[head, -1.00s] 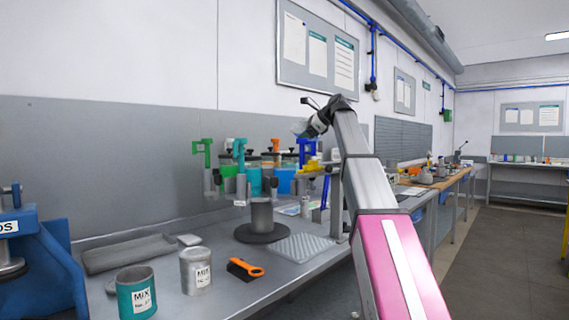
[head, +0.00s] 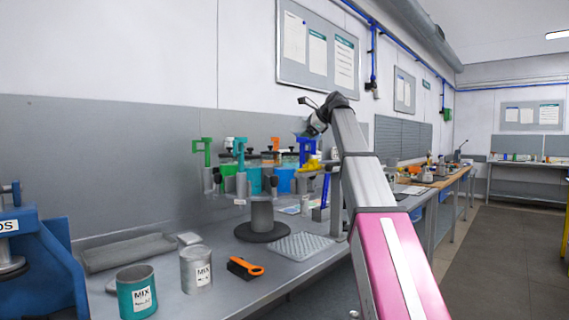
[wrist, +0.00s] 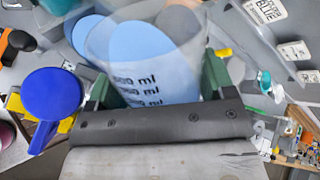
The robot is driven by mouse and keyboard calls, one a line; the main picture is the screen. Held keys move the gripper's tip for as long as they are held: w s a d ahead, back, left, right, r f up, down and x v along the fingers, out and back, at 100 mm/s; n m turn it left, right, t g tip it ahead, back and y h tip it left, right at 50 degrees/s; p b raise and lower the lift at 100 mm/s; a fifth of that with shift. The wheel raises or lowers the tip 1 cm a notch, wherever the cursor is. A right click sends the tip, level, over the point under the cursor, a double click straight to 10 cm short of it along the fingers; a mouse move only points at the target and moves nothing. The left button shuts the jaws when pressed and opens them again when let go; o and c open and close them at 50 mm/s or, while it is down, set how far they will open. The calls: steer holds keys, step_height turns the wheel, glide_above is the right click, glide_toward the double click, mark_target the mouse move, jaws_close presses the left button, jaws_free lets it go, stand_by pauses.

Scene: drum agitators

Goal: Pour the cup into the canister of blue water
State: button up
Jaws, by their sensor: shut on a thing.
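In the wrist view, my gripper (wrist: 157,85) has green fingers on both sides of a clear cup (wrist: 165,45) with black ml marks and is shut on it. A light blue disc shows through the cup; I cannot tell whether it is the cup's content or something behind. In the head view, my gripper (head: 311,130) is above the right side of a carousel (head: 262,213) of canisters. The canister of blue water (head: 285,180) stands there, below my gripper. The cup is hard to make out in the head view.
Beside the blue canister are a teal one (head: 254,180) and a green one (head: 229,183), with upright coloured clamps around them. A blue round knob (wrist: 52,93) is left of the cup.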

steer(key=shift+r+n+h+p, duration=0.45)
steer(key=shift+h+p, duration=0.15)
steer(key=shift+h, duration=0.1)
stand_by(1.6)
steer(key=shift+a+f+n+h+p, duration=0.15)
steer(key=shift+f+n+h+p, duration=0.1)
steer(key=shift+h+p, duration=0.45)
stand_by(1.9)
